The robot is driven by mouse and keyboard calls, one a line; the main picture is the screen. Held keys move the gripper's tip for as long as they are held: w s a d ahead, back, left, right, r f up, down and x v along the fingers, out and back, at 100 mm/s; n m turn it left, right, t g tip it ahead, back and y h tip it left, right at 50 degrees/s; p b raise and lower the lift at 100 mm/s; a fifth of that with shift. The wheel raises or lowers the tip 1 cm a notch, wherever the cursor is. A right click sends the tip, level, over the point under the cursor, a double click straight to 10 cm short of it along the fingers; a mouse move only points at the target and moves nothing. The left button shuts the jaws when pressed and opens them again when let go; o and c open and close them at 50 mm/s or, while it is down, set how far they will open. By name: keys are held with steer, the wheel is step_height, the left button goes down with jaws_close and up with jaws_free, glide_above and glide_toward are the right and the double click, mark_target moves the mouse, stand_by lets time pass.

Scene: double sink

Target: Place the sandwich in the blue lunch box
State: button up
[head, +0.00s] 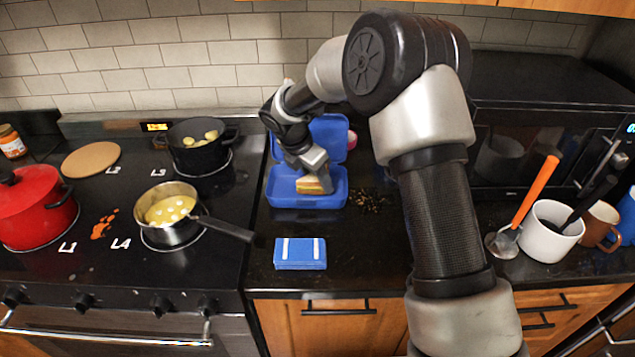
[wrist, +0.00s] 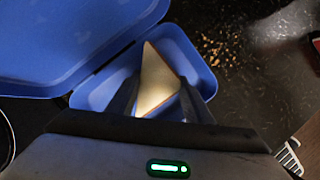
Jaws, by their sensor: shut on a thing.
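The blue lunch box (head: 283,199) stands open on the dark counter between the stove and the microwave, its lid raised at the back. It also shows in the wrist view (wrist: 92,98). The sandwich (head: 313,186) is a pale, wedge-like piece over the box's tray. In the wrist view the sandwich (wrist: 158,82) lies between my two fingers. My gripper (head: 312,172) is shut on the sandwich and points down into the box area. Whether the sandwich touches the box floor I cannot tell.
A blue striped block (head: 300,253) lies on the counter in front of the box. A saucepan (head: 170,212) on the stove has its handle reaching over the counter at the left. Dark crumbs (head: 371,199) lie right of the box. A white mug (head: 549,231) stands further right.

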steer(key=shift+f, duration=0.45)
steer(key=shift+f, duration=0.2)
steer(key=o, duration=0.6)
